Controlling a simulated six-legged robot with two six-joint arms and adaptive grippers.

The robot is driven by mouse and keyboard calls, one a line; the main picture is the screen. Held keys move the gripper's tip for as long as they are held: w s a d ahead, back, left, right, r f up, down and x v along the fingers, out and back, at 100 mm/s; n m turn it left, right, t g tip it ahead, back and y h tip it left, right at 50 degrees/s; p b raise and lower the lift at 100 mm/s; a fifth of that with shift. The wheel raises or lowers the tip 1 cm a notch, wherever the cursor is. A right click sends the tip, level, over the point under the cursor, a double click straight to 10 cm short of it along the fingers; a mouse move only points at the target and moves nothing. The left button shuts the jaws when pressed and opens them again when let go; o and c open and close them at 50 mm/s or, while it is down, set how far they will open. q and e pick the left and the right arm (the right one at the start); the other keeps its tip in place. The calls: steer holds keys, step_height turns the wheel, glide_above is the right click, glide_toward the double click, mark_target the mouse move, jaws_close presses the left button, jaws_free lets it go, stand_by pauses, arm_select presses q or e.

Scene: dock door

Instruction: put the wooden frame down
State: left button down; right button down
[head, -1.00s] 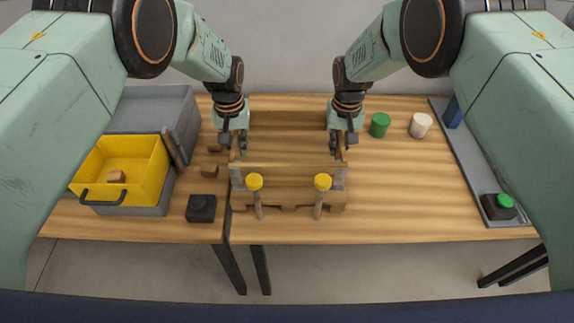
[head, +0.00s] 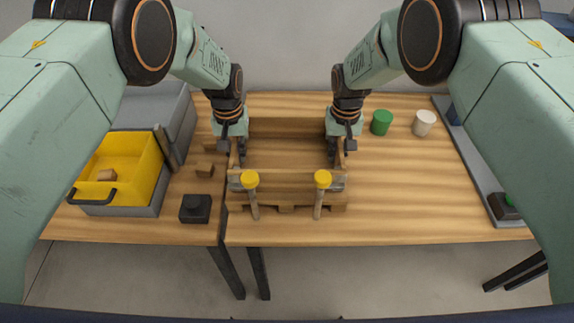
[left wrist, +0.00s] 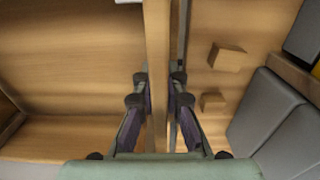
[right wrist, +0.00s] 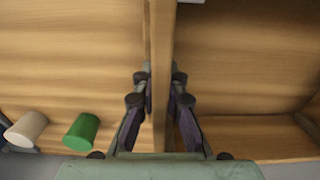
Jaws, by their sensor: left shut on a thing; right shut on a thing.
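The wooden frame (head: 287,127) lies between my two arms over the right-hand table, its back board, two sides and front rail visible. My left gripper (head: 237,156) is shut on its left side; that side (left wrist: 157,60) runs between the fingers in the left wrist view. My right gripper (head: 342,154) is shut on its right side, which also shows between the fingers in the right wrist view (right wrist: 160,60). The frame looks roughly level and low, just behind two yellow-topped posts (head: 250,180) (head: 322,179). I cannot tell whether its underside touches the table.
A yellow bin (head: 125,160) holding a wooden block stands on the left table, near a dark box (head: 196,208) and small blocks (head: 205,169). Green (head: 381,122) and white (head: 424,122) cylinders stand right of the frame.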

arm_select(q)
steer(key=shift+s+f+b, duration=0.1)
steer(key=shift+f+b, duration=0.2)
arm_select(e)
steer(key=shift+s+f, duration=0.1)
steer(key=shift+f, duration=0.2)
arm_select(q)
steer(key=c, duration=1.7)
jaws_free()
steer(key=shift+a, duration=0.1)
arm_select(e)
steer(key=c, duration=1.7)
jaws_free()
steer(key=shift+a, duration=0.1)
arm_select(q)
steer(key=shift+o, duration=1.4)
arm_select(e)
steer(key=shift+o, duration=1.4)
